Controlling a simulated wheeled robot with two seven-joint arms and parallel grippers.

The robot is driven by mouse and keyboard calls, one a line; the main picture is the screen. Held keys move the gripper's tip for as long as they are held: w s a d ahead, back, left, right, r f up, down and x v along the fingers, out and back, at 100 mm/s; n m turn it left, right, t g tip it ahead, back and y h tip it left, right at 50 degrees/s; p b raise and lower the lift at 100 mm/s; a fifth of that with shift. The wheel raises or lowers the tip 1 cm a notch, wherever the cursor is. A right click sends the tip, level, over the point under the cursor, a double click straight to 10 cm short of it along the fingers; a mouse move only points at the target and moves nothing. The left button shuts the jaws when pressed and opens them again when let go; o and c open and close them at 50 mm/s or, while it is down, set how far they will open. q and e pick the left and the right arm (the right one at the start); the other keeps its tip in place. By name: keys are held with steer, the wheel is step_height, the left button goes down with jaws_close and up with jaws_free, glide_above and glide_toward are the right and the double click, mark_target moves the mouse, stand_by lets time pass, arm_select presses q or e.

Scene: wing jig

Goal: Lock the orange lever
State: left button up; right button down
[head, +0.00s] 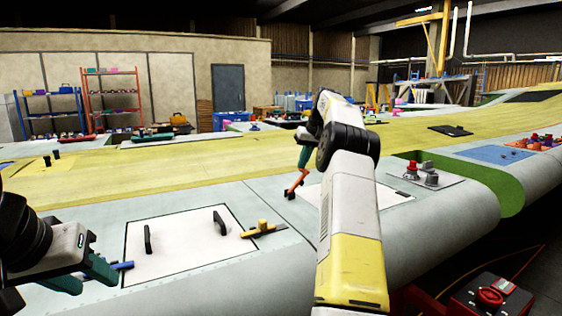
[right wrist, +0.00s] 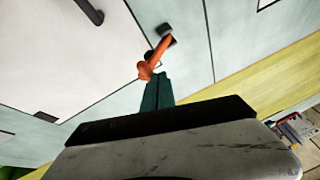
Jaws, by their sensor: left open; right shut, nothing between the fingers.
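The orange lever (head: 297,183) stands at the left edge of a white panel on the grey wing surface, partly behind my right arm in the head view. It also shows in the right wrist view (right wrist: 153,62), slanting, with a dark end piece. My right gripper (head: 304,158) is shut and empty, its green fingertips close to the orange lever. In the right wrist view the fingertips (right wrist: 157,80) are right at the lever's near end; I cannot tell whether they touch. My left gripper (head: 86,276) is open at the lower left, beside the blue lever (head: 122,266).
A white panel (head: 180,262) with two black handles (head: 220,222) lies at the front left. A yellow lever (head: 262,229) sits at its right edge. Red-and-grey knobs (head: 430,174) stand right of my arm. A dark flat object (head: 450,130) lies on the yellow surface.

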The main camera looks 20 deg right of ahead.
steer(key=d+f, duration=0.2)
steer(key=d, duration=0.1)
steer(key=d+f, duration=0.1)
steer(key=d, duration=0.1)
steer(key=shift+w+f, duration=0.35)
steer(key=shift+f, duration=0.05)
steer(key=shift+w+d+f, duration=0.1)
steer(key=shift+d+f, duration=0.3)
steer(key=shift+f, duration=0.3)
steer(key=shift+d+f, duration=0.4)
steer(key=shift+f, duration=0.3)
steer(key=shift+d+f, duration=0.1)
steer(key=shift+f, duration=0.65)
steer(key=v, duration=0.9)
steer(key=shift+w, duration=0.2)
steer(key=shift+r, duration=0.15)
